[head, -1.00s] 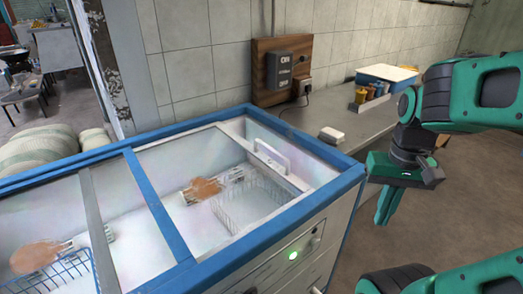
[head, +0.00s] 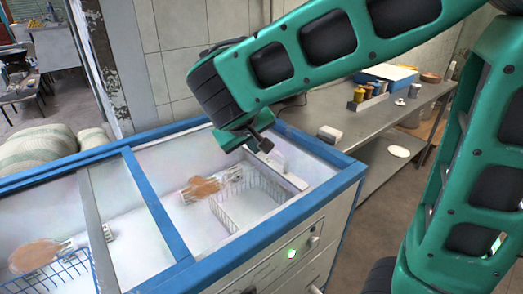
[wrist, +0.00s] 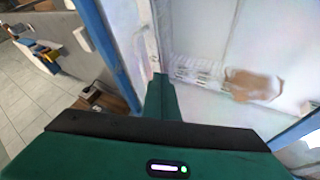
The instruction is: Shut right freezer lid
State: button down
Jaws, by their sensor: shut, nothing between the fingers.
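The chest freezer (head: 205,262) has a blue rim and a see-through top split by a blue bar. Its right lid (head: 150,165) has a pale end frame with a white handle (head: 278,160) near the freezer's right end; I cannot tell how wide any gap there is. My gripper (wrist: 162,88) is shut and empty in the wrist view, its fingers together beside a pale strip, just inside the blue rim. I cannot tell if they touch it. In the head view my arm hides most of the gripper, above the freezer's back right part.
A wire basket (head: 245,205) and brown-white patches show inside the freezer. A metal bench (head: 375,130) with jars and a blue box (head: 388,76) stands to the right along the tiled wall (head: 172,55). Pale sacks (head: 38,148) lie at the far left.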

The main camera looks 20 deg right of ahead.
jog(key=a, duration=0.2)
send_over(260, 168)
jog(key=s+a, duration=0.1)
jog(key=a, duration=0.2)
jog(key=shift+t, duration=0.3)
notch_tip(260, 168, down, 7)
jog(key=shift+s+d+f, duration=0.1)
jog(key=shift+d+f, duration=0.05)
jog(key=d, duration=0.2)
jog(key=w, duration=0.1)
jog(key=shift+d+r, duration=0.25)
jog(key=shift+d, duration=0.15)
jog(key=shift+w+d+r, duration=0.1)
jog(key=shift+w+d, duration=0.15)
jog(key=shift+d, duration=0.2)
jog(key=shift+n, duration=0.3)
